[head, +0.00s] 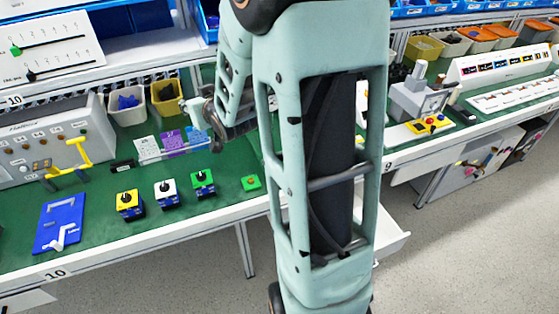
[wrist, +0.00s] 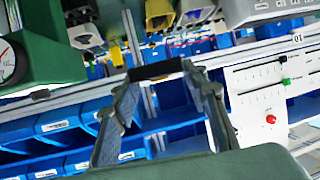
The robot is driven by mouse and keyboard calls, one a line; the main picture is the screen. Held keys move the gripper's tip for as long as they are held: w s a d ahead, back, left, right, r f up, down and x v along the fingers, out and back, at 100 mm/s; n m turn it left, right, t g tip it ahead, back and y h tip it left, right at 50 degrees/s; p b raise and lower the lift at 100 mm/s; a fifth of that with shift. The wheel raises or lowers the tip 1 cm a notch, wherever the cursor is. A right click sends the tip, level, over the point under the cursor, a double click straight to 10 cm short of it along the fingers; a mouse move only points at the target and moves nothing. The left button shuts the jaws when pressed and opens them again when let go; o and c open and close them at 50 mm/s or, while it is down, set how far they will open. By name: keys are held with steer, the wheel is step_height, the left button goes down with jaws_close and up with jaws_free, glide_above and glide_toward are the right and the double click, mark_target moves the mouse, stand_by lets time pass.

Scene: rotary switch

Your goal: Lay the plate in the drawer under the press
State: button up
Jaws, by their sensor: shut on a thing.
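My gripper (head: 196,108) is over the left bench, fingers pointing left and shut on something. In the wrist view, a dark narrow piece (wrist: 157,69) lies between the fingertips; I take it for the edge of the plate, but most of it is hard to make out. The head view does not show the held thing clearly. A grey press-like device (head: 412,98) stands on the right bench beside a yellow button base. A white drawer (head: 392,245) stands out under that bench, partly hidden behind my arm.
Yellow, white and green switch boxes (head: 165,192) stand on the green bench top (head: 95,240). A blue board (head: 60,222) and a grey control box (head: 50,140) are at the left. Bins (head: 127,106) line the back. The floor at the lower right is clear.

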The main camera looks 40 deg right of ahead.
steer(key=s+d+f+m+h+b, duration=0.1)
steer(key=s+d+f+b, duration=0.1)
steer(key=s+d+f, duration=0.45)
steer(key=s+d+f+b, duration=0.2)
steer(key=d+f+b, duration=0.1)
steer(key=d, duration=0.7)
steer(key=s+d+f+b, duration=0.2)
steer(key=s+d+f, duration=0.1)
steer(key=s, duration=0.3)
steer(key=s+d+f+h+b, duration=0.1)
steer(key=s+d+f, duration=0.3)
steer(key=s+d, duration=0.1)
steer(key=shift+s+m+b, duration=0.4)
steer(key=shift+s, duration=0.1)
steer(key=shift+w, duration=0.1)
